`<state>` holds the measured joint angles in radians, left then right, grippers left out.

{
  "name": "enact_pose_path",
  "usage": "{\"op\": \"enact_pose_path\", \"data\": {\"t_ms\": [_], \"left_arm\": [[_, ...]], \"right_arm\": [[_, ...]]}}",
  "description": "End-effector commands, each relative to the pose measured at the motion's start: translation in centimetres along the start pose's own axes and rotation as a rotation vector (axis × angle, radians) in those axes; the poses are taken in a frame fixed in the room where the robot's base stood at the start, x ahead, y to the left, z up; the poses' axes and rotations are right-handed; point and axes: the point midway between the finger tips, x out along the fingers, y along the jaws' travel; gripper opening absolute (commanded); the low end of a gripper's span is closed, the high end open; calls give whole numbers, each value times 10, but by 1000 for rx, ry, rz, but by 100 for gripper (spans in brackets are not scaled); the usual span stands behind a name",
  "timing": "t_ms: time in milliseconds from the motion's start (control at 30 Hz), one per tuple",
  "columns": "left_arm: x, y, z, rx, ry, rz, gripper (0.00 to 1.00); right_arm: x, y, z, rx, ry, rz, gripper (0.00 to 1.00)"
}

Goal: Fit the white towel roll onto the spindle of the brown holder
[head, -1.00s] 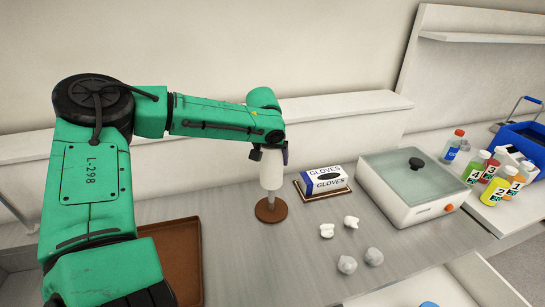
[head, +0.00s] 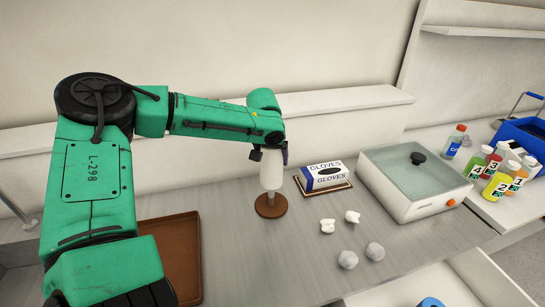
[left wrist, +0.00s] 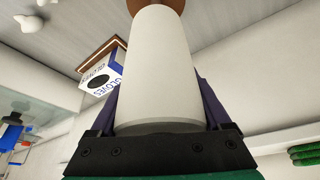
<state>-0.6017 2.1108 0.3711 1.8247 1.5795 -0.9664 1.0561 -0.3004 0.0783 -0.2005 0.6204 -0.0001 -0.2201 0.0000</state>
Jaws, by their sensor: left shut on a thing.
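The white towel roll (head: 271,172) is upright in the head view, directly above the round base of the brown holder (head: 271,207). A short, narrower stretch of the spindle shows between the roll's lower end and the base. How far the spindle reaches inside the roll is hidden. My left gripper (head: 269,155) is shut on the upper part of the roll. In the left wrist view the roll (left wrist: 163,65) fills the space between the dark fingers, and part of the brown holder (left wrist: 158,4) shows beyond its far end. My right gripper is not in view.
A gloves box (head: 324,176) lies on a small brown tray right of the holder. Several crumpled white pieces (head: 348,259) lie in front. A white lidded bath (head: 415,185) and numbered bottles (head: 500,187) stand further right. A brown tray (head: 180,250) is beside my left arm.

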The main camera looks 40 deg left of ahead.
Motion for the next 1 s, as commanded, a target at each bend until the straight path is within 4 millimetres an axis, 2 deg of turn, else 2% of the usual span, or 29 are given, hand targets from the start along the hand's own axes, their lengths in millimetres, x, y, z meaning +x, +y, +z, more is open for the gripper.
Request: {"op": "enact_pose_path", "data": {"t_ms": [1000], "left_arm": [[17,0,7,-1,1,0,11]], "right_arm": [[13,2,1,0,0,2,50]]}}
